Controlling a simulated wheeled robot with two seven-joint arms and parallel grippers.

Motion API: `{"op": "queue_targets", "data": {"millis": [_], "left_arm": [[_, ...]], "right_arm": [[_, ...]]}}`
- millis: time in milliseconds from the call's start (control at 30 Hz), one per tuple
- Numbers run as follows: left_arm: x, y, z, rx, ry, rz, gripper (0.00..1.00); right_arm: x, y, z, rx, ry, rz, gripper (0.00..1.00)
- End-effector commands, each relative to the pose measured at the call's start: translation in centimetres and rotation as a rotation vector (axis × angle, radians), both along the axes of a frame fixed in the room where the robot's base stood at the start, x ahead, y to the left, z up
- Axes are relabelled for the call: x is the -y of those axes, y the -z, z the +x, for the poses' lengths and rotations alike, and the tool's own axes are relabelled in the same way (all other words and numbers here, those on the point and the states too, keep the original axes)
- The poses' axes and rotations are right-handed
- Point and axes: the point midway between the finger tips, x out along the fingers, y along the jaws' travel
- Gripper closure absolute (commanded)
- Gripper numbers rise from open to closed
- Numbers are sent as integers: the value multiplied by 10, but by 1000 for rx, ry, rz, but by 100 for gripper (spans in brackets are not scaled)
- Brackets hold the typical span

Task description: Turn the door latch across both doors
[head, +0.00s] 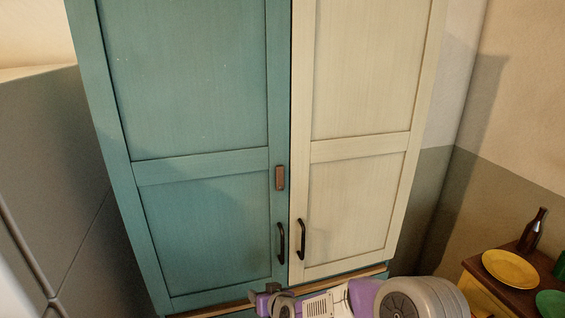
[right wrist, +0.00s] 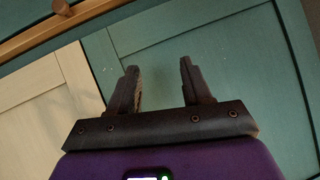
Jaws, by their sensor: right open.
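The door latch (head: 280,177) is a small brown block standing upright on the right edge of the teal door (head: 195,215). It lies wholly on the teal side, beside the gap to the cream door (head: 355,205). Both doors look closed. My right gripper (head: 266,300) is low in the head view, below the door handles and well below the latch. In the right wrist view my right gripper (right wrist: 158,68) is open with nothing between its fingers, in front of the teal panel. The latch does not show there. My left gripper is out of view.
Black handles hang on the teal door (head: 281,243) and the cream door (head: 301,239), below the latch. A wooden strip (right wrist: 75,28) with a knob (right wrist: 62,7) shows in the wrist view. At right, a side table holds a yellow plate (head: 511,269) and a dark bottle (head: 533,231).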

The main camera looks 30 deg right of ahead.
Motion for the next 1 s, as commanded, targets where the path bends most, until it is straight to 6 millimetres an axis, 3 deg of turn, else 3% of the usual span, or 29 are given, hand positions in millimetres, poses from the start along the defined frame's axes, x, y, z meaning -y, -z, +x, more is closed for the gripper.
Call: {"op": "queue_targets", "data": {"millis": [33,100,200,300,400,567,1000], "left_arm": [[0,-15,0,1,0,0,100],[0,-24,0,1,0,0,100],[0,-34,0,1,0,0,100],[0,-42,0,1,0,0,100],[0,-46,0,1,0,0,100],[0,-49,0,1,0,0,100],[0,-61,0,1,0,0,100]], "right_arm": [[21,-66,9,107,33,-52,51],[40,-132,12,220,68,-115,51],[60,-212,7,351,109,-195,51],[71,-274,-4,451,143,-260,51],[78,-313,-13,514,166,-304,51],[81,-335,-15,551,177,-331,51],[94,-334,40,549,177,-328,51]]}}
